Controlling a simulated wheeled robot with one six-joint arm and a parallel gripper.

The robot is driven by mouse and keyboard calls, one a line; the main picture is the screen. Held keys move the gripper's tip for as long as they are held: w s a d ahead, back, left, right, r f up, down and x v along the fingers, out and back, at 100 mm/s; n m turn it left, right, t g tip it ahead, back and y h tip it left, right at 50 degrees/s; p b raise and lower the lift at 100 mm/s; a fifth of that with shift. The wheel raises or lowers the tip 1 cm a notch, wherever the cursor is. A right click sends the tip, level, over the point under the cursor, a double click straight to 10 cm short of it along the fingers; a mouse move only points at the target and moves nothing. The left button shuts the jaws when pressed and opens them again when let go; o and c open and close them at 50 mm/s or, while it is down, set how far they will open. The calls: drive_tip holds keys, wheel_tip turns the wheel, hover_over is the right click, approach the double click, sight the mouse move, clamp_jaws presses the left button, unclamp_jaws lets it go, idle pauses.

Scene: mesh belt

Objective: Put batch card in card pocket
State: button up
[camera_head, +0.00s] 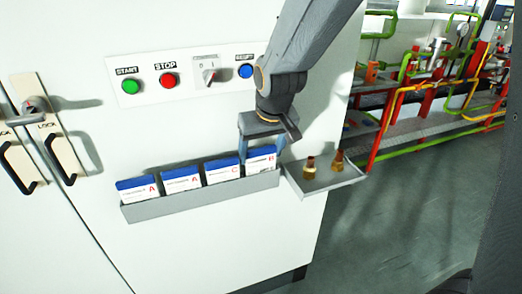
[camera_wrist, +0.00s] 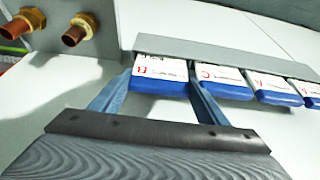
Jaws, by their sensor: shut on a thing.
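The card pocket (camera_head: 200,200) is a long grey trough on the white cabinet front; its grey wall also shows in the wrist view (camera_wrist: 225,53). Several white cards with blue top edges stand in a row in it, marked A (camera_head: 138,190), A (camera_head: 181,181), C (camera_head: 222,171) and, at the right end, B (camera_head: 258,165). My gripper (camera_head: 261,153) is shut on the B card, one finger at each side edge. In the wrist view the B card (camera_wrist: 160,76) sits between the fingers, its lower edge hidden by the pocket wall. I cannot tell which is the batch card by name.
A small grey shelf (camera_head: 318,185) with two brass fittings (camera_head: 310,168) is just right of the pocket. Above are the green START button (camera_head: 131,88), red STOP button (camera_head: 168,81), a switch (camera_head: 207,71) and a blue button (camera_head: 245,72). Door handles (camera_head: 58,155) are at left.

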drive_tip(key=shift+f, duration=0.45)
drive_tip(key=o, duration=1.1)
drive_tip(key=b+v, duration=0.1)
drive_tip(key=v, duration=0.6)
drive_tip(key=shift+s+r, duration=0.15)
drive_tip(key=shift+r, duration=0.2)
drive_tip(key=shift+d, duration=0.1)
drive_tip(key=s+d+f+m+g, duration=0.1)
drive_tip(key=s+d+f, duration=0.3)
drive_tip(key=s+d+f+m+g, duration=0.1)
drive_tip(key=s+d+f, duration=0.3)
drive_tip(key=d, duration=0.1)
drive_tip(key=s+d+f+m+g+h, duration=0.1)
drive_tip(key=s+d+f, duration=0.3)
drive_tip(key=d+f, duration=0.1)
drive_tip(key=shift+f, duration=0.15)
